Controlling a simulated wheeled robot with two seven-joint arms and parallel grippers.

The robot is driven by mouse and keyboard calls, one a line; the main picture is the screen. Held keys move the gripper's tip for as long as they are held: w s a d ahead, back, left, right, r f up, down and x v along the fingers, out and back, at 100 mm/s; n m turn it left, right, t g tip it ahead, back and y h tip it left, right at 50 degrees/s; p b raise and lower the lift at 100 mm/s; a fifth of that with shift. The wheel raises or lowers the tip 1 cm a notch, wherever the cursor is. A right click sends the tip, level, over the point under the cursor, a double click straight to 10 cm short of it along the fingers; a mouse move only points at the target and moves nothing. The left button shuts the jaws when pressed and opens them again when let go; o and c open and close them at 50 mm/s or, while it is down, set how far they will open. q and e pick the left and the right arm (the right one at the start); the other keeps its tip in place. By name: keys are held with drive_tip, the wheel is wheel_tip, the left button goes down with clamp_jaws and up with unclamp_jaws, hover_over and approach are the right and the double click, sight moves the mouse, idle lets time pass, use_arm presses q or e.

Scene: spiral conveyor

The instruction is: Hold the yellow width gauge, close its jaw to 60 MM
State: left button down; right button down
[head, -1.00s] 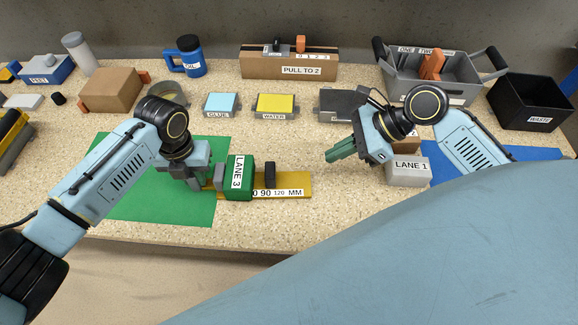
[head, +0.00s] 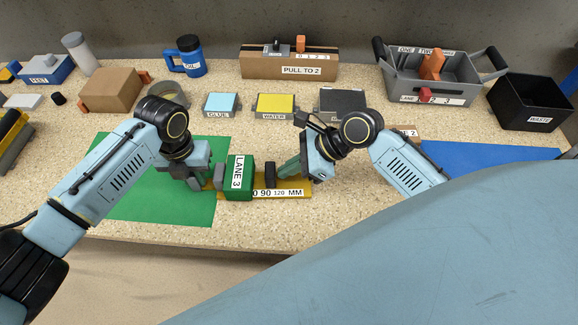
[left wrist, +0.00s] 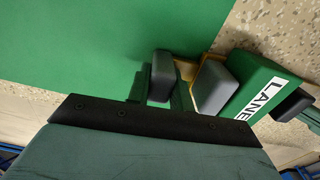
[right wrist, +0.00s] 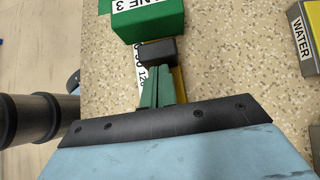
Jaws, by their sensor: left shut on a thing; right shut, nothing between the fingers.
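The yellow width gauge (head: 297,186) lies at the front of the bench, with its scale marked 90, 120 MM facing me. The green LANE 3 block (head: 238,178) sits across it, beside a grey jaw (head: 219,177). The dark sliding jaw (head: 270,174) stands right of the block, with a small gap in the head view. My left gripper (head: 204,182) is shut on the gauge's grey handle (left wrist: 162,75) at the left end. My right gripper (head: 284,171) is shut and empty, its fingertips at the right side of the dark jaw (right wrist: 157,52); I cannot tell whether they touch.
A green mat (head: 150,205) lies under the left arm and a blue mat (head: 490,165) at the right. Blocks labelled GLUE (head: 221,104) and WATER (head: 275,105) stand behind. A grey caddy (head: 455,70) and a black WASTE bin (head: 530,102) stand back right.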

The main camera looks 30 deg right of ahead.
sight(273, 170)
use_arm(q)
drive_tip(key=shift+s+f, duration=0.1)
drive_tip(key=shift+f, duration=0.1)
use_arm(e)
drive_tip(key=shift+w+a, duration=0.35)
drive_tip(key=shift+a, duration=0.35)
drive_tip(key=shift+w+a, duration=0.35)
drive_tip(key=shift+a, duration=0.35)
drive_tip(key=shift+s+d, duration=0.1)
drive_tip(key=shift+d, duration=0.05)
drive_tip(key=shift+s+d, duration=0.15)
drive_tip(key=shift+d, duration=0.2)
drive_tip(key=d, duration=0.1)
drive_tip(key=s+d, duration=0.1)
drive_tip(key=shift+s+d, duration=0.25)
drive_tip(key=shift+d, duration=0.1)
drive_tip(key=v, duration=1)
